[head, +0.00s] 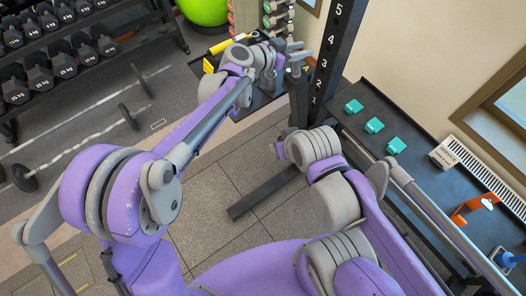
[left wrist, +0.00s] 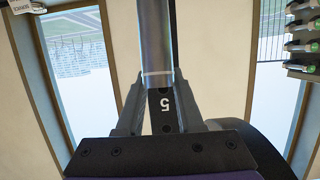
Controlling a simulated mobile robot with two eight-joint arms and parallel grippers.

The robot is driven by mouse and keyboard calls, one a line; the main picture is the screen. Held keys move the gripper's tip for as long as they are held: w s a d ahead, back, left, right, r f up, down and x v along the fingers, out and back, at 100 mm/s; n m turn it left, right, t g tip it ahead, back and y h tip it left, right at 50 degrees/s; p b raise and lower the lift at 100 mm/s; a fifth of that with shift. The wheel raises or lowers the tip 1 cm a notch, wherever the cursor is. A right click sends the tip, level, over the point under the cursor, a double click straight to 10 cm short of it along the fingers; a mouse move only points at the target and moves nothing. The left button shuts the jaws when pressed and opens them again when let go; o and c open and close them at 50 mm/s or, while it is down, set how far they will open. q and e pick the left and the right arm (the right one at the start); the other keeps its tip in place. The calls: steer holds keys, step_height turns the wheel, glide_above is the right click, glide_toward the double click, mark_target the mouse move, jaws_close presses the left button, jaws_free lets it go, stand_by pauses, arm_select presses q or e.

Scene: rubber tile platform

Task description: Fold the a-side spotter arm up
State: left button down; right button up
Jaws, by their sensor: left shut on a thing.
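The black rack upright (head: 325,55) with white numbers stands at the top centre of the head view. My left gripper (head: 290,57) is beside this upright, largely hidden by my own wrist. In the left wrist view, my left gripper (left wrist: 160,110) is shut on a steel bar (left wrist: 155,40) that runs up from between the fingers. The upright's number 5 (left wrist: 164,108) shows just behind the bar, upside down. A yellow bar (head: 229,44) lies just left of my wrist; I cannot tell whether it is part of the spotter arm.
A dark bench (head: 365,95) on the right bears teal blocks (head: 374,125), a beige box (head: 444,156) and an orange item (head: 474,208). Dumbbell racks (head: 60,60) and a barbell (head: 80,150) are at left. The rack's black foot (head: 262,193) crosses otherwise clear floor tiles.

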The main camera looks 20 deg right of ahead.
arm_select(q)
steer(key=w+d+r, duration=0.1)
steer(key=d, duration=0.5)
steer(key=shift+w+d, duration=0.2)
steer(key=shift+w, duration=0.2)
steer(key=shift+c, duration=2.4)
jaws_free()
steer(key=shift+v, duration=4.05)
steer(key=shift+a, duration=0.1)
steer(key=s+a+f+n+t+y, duration=0.1)
steer(key=s+a+f+n+y, duration=0.2)
steer(key=a, duration=0.8)
steer(key=s+a+f+n+t+y, duration=0.1)
steer(key=s+a+n+y, duration=0.3)
steer(key=a, duration=0.8)
steer(key=s+a+f+n+y, duration=0.2)
steer(key=s+a, duration=0.2)
steer(key=a, duration=0.7)
steer(key=s+a+f+n+y, duration=0.5)
steer(key=s+a, duration=0.5)
steer(key=a, duration=0.4)
steer(key=shift+s+f+n, duration=0.35)
steer(key=shift+f+n, duration=0.05)
steer(key=shift+f, duration=0.35)
